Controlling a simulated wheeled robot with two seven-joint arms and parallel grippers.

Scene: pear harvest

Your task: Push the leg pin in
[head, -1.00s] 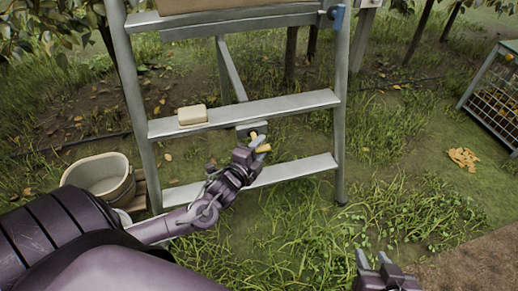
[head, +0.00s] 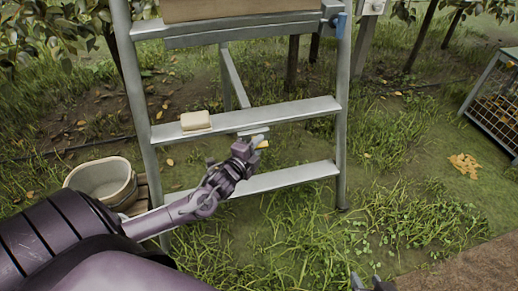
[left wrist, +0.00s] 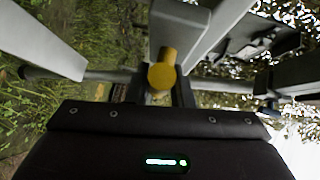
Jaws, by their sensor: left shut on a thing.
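A grey metal stepladder (head: 341,130) stands upright in front of me. The yellow leg pin (head: 263,144) shows just under its middle step, at the fingertips of my left gripper (head: 256,146). In the left wrist view the pin's round yellow end (left wrist: 161,76) lies between the dark jaws, against a grey ladder member (left wrist: 178,30). My left gripper is shut on the pin. How deep the pin sits is hidden. My right gripper (head: 367,284) shows only its fingertips at the bottom edge, apart and with nothing seen between them.
A pale block (head: 196,120) lies on the middle step. A beige bucket (head: 103,182) stands left of the ladder. A blue clip (head: 337,20) is on the right rail. A wire crate (head: 494,105) and fallen leaves (head: 464,164) are at the right.

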